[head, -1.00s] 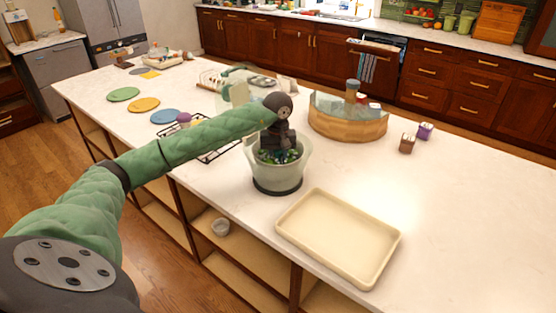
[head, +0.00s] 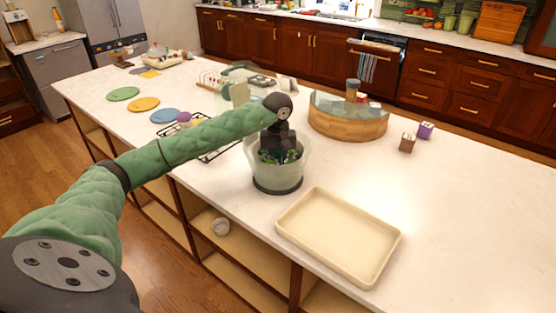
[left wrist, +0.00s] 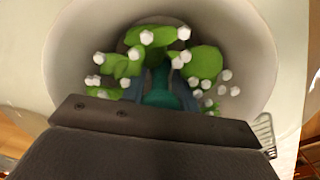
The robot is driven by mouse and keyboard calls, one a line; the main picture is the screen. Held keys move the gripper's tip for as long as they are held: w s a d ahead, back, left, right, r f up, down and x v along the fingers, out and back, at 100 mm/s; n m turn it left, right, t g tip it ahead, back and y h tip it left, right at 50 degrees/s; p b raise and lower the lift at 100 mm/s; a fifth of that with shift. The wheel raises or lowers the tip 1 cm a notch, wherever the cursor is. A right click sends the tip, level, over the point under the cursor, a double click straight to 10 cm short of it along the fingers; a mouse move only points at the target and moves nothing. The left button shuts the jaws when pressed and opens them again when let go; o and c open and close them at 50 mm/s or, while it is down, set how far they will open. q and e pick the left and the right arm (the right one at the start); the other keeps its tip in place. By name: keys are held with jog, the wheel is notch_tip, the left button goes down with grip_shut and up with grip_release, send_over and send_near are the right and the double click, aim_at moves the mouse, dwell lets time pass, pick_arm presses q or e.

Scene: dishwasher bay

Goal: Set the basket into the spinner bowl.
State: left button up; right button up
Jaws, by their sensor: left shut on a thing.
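The spinner bowl (head: 277,178) is a pale translucent bowl with a dark base ring, upright on the white island counter. My left gripper (head: 278,154) reaches down into it from above. In the left wrist view my left gripper (left wrist: 160,90) is shut on a teal post (left wrist: 160,99), which I take to be part of the basket. Green leaves with white tips (left wrist: 204,62) lie around it. A pale round wall encloses them; I cannot tell there whether it is bowl or basket. The basket's floor and lower edge are hidden. My right gripper is not in view.
A cream tray (head: 340,268) lies close in front, to the right of the bowl. A wire rack (head: 215,150) is just left of the bowl. The right counter is clear.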

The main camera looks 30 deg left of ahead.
pick_arm(q)
jog(key=shift+f+b, duration=0.7)
jog(key=shift+f, duration=0.1)
dwell(0.9)
jog(key=o, duration=1.6)
jog(key=shift+o, duration=0.2)
jog(key=shift+r, duration=0.15)
jog(key=shift+r+p, duration=0.3)
jog(key=shift+r, duration=2.55)
jog(key=shift+r, duration=0.1)
